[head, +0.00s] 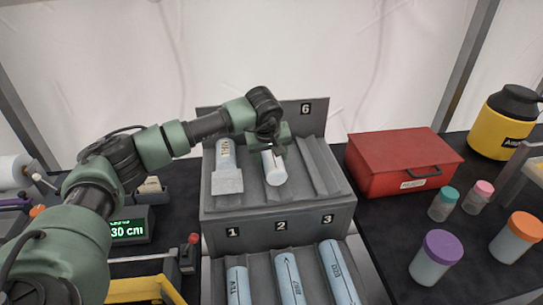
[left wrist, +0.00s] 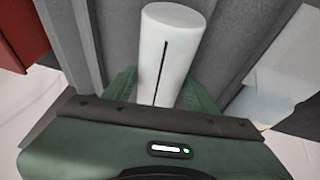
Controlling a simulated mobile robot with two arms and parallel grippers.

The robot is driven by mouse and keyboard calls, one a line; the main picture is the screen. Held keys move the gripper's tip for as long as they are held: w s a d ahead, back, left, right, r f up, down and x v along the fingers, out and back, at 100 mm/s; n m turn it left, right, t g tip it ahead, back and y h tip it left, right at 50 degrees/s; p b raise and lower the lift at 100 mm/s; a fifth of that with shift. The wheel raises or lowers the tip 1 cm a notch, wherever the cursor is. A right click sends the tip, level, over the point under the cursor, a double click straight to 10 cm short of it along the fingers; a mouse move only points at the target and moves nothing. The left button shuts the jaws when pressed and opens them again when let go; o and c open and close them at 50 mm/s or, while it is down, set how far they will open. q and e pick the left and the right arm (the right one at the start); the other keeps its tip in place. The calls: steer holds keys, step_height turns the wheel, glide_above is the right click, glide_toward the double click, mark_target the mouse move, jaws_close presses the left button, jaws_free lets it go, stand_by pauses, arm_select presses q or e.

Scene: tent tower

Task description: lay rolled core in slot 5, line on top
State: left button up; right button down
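The rolled core (head: 274,168) is a short white cylinder at the middle slot of the upper rack (head: 285,213), to the left of the plate marked 6. In the left wrist view the core (left wrist: 172,45) shows a thin dark line along its side facing the camera. My left gripper (head: 270,140) is over the core's far part, with its green fingers against both sides of it. The wrist view shows the core tilted slightly from the slot's direction. Whether it rests on the slot floor is unclear. The middle slot's number is hidden. My right gripper is out of view.
Several pale blue cores (head: 290,280) lie in lower slots 1 to 3. A red box (head: 400,160) stands close right. The right upper slot (head: 318,165) is empty.

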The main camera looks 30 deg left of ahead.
arm_select(q)
steer(key=o, duration=0.3)
steer(key=shift+s+r, duration=0.15)
steer(key=shift+r, duration=0.25)
steer(key=b+v, duration=0.2)
steer(key=v, duration=0.5)
steer(key=shift+d, duration=0.1)
